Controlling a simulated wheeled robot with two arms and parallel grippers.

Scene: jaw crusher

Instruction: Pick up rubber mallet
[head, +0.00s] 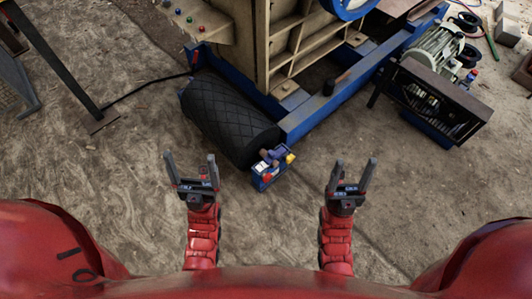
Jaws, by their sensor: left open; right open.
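What looks like the rubber mallet, with a black head (328,87) and a short reddish-brown handle (344,75), rests on the blue beam of the crusher frame, right of centre in the head view. It is small in the picture, so its details are hard to tell. My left gripper (190,160) is open and empty, left of the small blue toolbox. My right gripper (355,164) is open and empty, to the right of the toolbox and nearer to me than the mallet. Both grippers are well apart from the mallet.
The beige crusher (265,35) stands on a blue frame (306,119). A black ribbed roller or tyre (228,115) lies before it. A blue toolbox (268,175) with tools sits on the ground. A motor unit (432,95) stands right. Dirt ground (110,200) is open at front left.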

